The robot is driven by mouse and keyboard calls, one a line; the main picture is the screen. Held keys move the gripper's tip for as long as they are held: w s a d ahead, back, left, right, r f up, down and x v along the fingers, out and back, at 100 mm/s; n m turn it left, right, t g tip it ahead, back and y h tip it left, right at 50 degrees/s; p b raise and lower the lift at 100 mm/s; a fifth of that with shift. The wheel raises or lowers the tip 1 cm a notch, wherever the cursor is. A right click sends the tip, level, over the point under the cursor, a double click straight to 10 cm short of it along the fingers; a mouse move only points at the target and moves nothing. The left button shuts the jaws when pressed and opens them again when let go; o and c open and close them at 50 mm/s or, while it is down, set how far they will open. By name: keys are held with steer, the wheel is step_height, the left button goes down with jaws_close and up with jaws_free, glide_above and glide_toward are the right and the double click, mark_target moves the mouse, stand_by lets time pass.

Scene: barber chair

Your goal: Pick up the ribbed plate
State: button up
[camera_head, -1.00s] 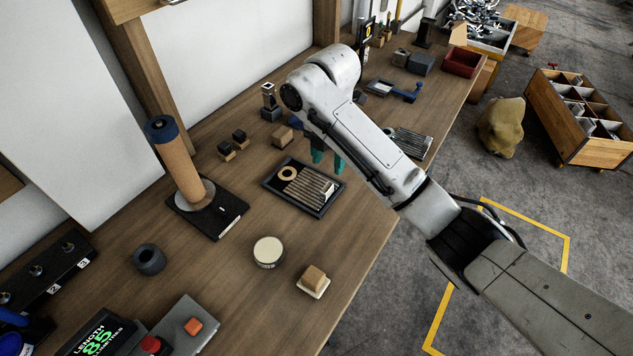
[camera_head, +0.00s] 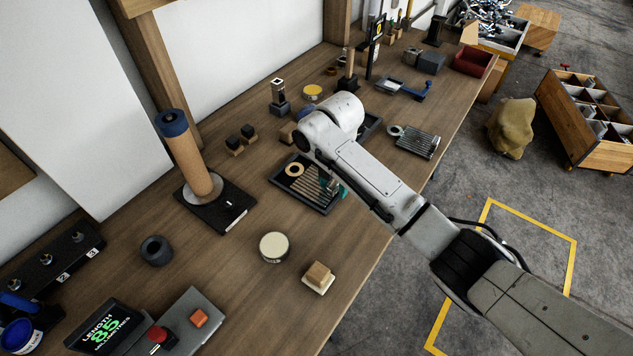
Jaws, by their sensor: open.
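A ribbed plate (camera_head: 304,182) with parallel slats lies in a black tray (camera_head: 312,206), beside a pale ring (camera_head: 295,170). A second grey ribbed piece (camera_head: 418,143) lies farther back to the right on the bench, also with a ring at its left end. My gripper (camera_head: 333,186) has teal fingertips and is low over the right part of the black tray, by the end of the slats. It is open. My arm hides part of the fingers and the tray's right side, so I cannot tell whether the fingers touch the plate.
The wooden bench (camera_head: 225,270) also holds a cork roll on a black stand (camera_head: 190,155), a round tin (camera_head: 274,247), a wooden block (camera_head: 318,276) and a dark ring (camera_head: 156,251). Small dark blocks (camera_head: 241,138) stand behind the tray.

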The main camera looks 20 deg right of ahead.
steer(key=shift+c, duration=0.3)
jaws_close()
stand_by(0.3)
